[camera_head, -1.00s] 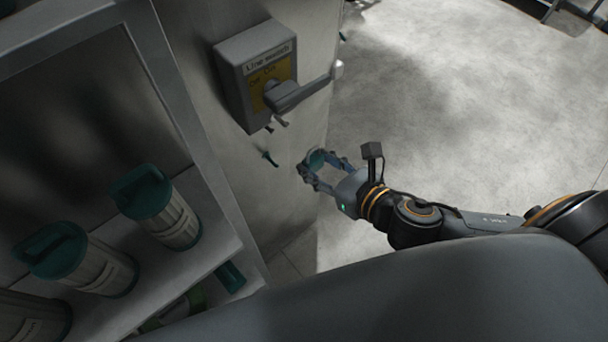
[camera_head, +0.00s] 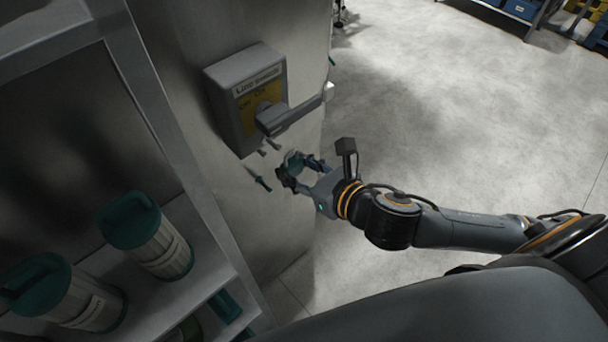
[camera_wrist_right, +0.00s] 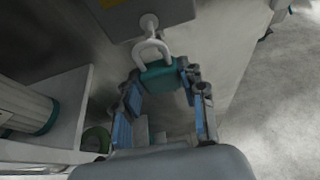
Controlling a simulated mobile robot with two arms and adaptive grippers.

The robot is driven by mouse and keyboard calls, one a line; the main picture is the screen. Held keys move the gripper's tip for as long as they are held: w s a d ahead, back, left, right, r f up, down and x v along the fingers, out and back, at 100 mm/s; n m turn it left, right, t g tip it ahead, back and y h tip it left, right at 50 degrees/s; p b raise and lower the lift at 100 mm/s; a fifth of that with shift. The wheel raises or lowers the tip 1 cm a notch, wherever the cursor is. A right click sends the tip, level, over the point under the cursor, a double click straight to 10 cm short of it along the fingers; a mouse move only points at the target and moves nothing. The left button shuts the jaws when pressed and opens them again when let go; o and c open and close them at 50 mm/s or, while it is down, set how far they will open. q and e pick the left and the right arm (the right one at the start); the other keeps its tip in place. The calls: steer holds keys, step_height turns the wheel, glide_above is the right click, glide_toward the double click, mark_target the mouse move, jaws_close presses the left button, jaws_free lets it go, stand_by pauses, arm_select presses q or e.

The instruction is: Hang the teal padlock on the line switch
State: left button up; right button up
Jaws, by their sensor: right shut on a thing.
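The line switch (camera_head: 245,95) is a grey box with a yellow plate and a lever handle (camera_head: 290,115), mounted on the metal wall. My right gripper (camera_head: 288,172) is just below the box, beside the wall. It is shut on the teal padlock (camera_head: 295,159), whose body shows between the fingertips in the wrist view (camera_wrist_right: 160,73). The pale shackle (camera_wrist_right: 152,49) points up toward a whitish round-ended part (camera_wrist_right: 149,22) under the box (camera_wrist_right: 150,8). Whether shackle and part touch, I cannot tell. My left gripper is out of view.
A small teal-and-dark piece (camera_head: 258,178) sticks out from the wall left of my right gripper. A shelf (camera_head: 215,250) at the left holds canisters with teal lids (camera_head: 130,220). The floor (camera_head: 440,120) to the right is open.

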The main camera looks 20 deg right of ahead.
steer(key=shift+w+a, duration=0.1)
steer(key=shift+w, duration=0.25)
steer(key=shift+w+a, duration=0.2)
steer(key=shift+w, duration=0.25)
steer(key=shift+w+a, duration=0.2)
steer(key=shift+w, duration=0.25)
steer(key=shift+w+a+f, duration=0.15)
steer(key=shift+w+a, duration=0.1)
steer(key=shift+w, duration=0.45)
steer(key=shift+w+a+f, duration=0.15)
steer(key=shift+w+f, duration=0.3)
steer(key=shift+f, duration=0.15)
steer(key=o, duration=1.3)
